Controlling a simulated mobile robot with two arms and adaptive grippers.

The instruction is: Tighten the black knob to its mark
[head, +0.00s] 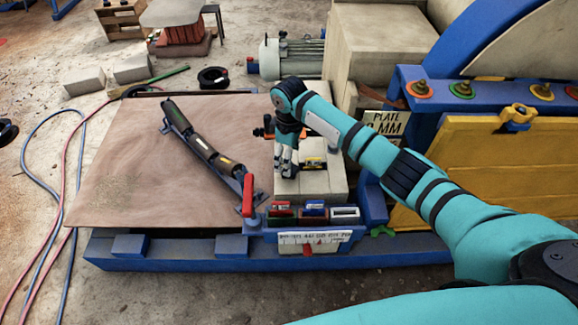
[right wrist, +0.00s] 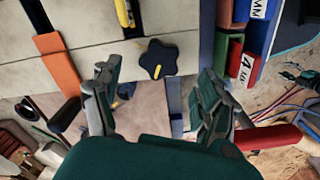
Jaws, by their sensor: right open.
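The black knob (right wrist: 158,57) is a star-shaped handwheel on the pale block, with a small yellow mark on its lower edge in the right wrist view. My right gripper (right wrist: 160,98) is open, its fingers apart on either side below the knob in that view. Nothing shows between the fingertips, and I cannot tell whether they touch the knob. In the head view my right gripper (head: 286,168) points down beside the pale block (head: 315,184), and I cannot make out the knob there.
A red-handled lever (head: 248,196) stands left of a blue rack with coloured blocks (head: 313,213) and a white scale (head: 308,237). A dark roller bar (head: 203,147) lies on the brown board (head: 115,180). The yellow panel (head: 470,165) stands at right.

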